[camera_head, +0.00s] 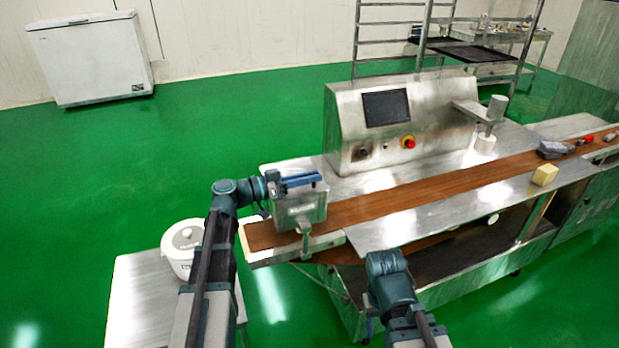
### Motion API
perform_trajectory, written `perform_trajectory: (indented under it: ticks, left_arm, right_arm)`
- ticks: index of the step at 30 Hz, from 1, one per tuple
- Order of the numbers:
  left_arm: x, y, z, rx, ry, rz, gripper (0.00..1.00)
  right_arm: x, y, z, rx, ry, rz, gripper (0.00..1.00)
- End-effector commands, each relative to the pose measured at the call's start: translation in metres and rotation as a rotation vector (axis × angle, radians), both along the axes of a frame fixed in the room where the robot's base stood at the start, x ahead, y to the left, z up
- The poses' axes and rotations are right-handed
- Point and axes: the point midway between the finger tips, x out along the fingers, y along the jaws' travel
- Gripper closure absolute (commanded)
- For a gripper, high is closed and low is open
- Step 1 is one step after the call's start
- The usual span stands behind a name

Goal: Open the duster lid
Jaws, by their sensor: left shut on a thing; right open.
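The duster is a steel box (299,212) on the near left end of the brown conveyor belt, with a small tap-like part on its front. A blue handle-like part (302,180) shows along its top; I take it to be on the duster lid, and the lid looks down. My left gripper (277,183) reaches in from the left at the box's top edge and is shut on the duster lid at its upper left. The exact contact is too small to see. My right arm stands low in front of the machine; its gripper fingers are hidden.
The encrusting machine (345,125) with a dark screen stands behind the belt (400,199). A white pot (183,240) sits on a side table (135,290) to the left. A yellow block (545,174) and a grey item (553,149) are at the right. Green floor is free at left.

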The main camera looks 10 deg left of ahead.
Motion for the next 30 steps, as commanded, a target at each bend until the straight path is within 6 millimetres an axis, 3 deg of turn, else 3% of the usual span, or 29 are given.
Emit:
perform_trajectory:
  ticks: [14,30]
  left_arm:
    - [0.001,0.001,0.011,-0.029,0.046,-0.002,1.00]
    - [0.034,0.022,0.076,-0.284,0.418,-0.002,1.00]
  right_arm:
    - [0.000,0.000,0.012,0.000,0.000,0.000,0.50]
    - [0.000,0.000,0.076,0.000,0.000,-0.001,0.50]
